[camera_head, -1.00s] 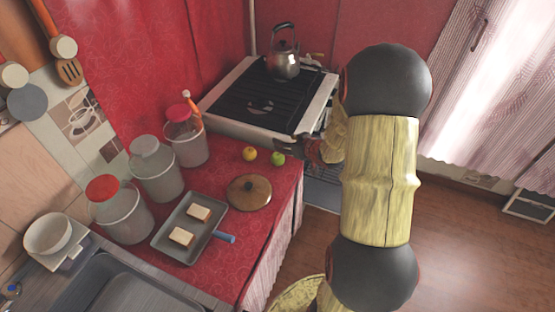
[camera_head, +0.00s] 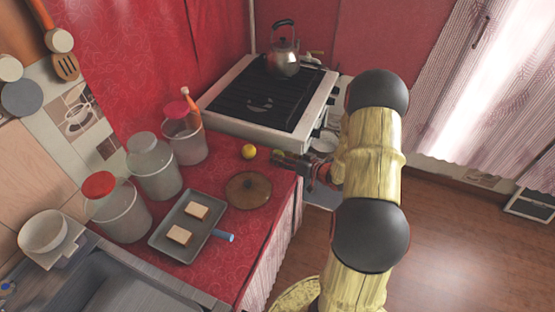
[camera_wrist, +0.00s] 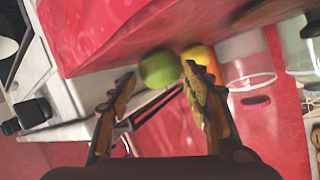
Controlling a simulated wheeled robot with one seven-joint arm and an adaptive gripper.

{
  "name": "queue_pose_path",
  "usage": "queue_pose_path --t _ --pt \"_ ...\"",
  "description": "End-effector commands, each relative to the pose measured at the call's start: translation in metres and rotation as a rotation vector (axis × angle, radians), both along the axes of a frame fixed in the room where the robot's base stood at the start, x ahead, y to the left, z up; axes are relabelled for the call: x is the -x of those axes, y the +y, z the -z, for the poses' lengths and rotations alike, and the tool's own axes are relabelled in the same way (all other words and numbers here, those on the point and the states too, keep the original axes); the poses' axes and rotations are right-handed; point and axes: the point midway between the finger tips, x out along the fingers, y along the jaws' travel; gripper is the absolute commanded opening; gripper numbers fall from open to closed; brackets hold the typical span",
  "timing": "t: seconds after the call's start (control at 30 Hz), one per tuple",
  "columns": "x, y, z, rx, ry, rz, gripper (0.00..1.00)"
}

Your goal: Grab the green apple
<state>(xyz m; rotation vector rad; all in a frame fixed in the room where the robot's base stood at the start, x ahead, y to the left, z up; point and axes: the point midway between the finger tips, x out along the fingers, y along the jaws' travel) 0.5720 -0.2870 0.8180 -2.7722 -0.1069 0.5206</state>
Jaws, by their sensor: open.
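The green apple (camera_wrist: 160,69) shows in the wrist view between and just beyond the tips of my open gripper (camera_wrist: 160,82). In the head view the green apple (camera_head: 278,154) is mostly hidden behind my gripper (camera_head: 282,162), at the right edge of the red counter. The fingers stand apart with nothing held between them. I cannot tell whether a finger touches the apple.
A yellow fruit (camera_head: 249,151) lies just left of the apple and shows close by the right finger in the wrist view (camera_wrist: 200,55). The stove (camera_head: 222,118) with a kettle (camera_head: 284,58) stands behind. Jars (camera_head: 152,168) are at left.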

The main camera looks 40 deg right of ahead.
Motion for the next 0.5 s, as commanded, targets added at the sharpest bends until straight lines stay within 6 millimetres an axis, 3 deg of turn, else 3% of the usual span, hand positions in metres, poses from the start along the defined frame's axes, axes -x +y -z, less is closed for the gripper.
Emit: queue_pose_path --t 0.2,0.4,0.5 --pt "-0.025 0.004 0.012 -0.001 0.001 0.0 0.49" --pt "-0.025 0.004 0.01 -0.001 0.001 0.001 0.49" --pt "-0.025 0.004 0.01 -0.001 0.001 0.001 0.44"
